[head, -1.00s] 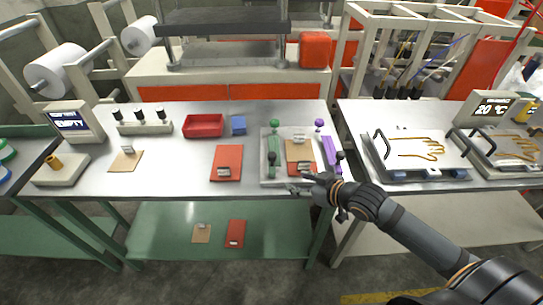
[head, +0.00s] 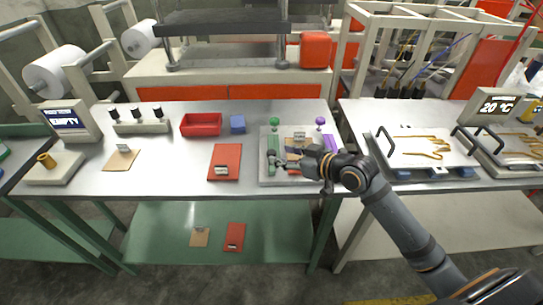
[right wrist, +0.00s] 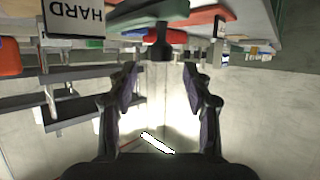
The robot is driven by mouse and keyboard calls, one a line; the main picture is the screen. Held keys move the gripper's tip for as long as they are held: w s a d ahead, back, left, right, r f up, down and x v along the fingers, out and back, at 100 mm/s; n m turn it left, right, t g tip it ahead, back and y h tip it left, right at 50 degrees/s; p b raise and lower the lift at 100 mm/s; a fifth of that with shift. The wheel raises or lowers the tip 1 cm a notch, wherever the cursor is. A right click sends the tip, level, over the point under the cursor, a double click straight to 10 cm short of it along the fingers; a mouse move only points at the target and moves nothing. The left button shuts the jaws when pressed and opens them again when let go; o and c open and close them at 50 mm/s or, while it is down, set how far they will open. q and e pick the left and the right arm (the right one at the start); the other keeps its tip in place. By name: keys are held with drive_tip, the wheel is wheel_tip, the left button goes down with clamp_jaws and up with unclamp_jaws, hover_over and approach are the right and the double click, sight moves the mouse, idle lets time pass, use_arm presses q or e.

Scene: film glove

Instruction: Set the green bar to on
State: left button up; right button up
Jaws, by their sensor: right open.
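The green bar (head: 272,143) lies along the left side of a pale grey fixture plate (head: 266,182) on the metal table, with a dark knob (head: 272,158) at its near end. My right gripper (head: 281,161) reaches in from the right over the plate, its tips close to that knob. In the right wrist view the open gripper (right wrist: 160,74) has a dark knob (right wrist: 160,46) just ahead, centred between its fingers; I cannot tell if they touch it. My gripper partly hides the plate's near part. My left gripper is not in view.
The purple bar (head: 331,143) is on the plate's right side. A green ball (head: 274,121) and a purple ball (head: 320,121) stand behind the bars. A red board (head: 226,160) is to the left.

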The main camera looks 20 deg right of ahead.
sight(273, 153)
drive_tip(key=shift+x, duration=2.8)
clamp_jaws()
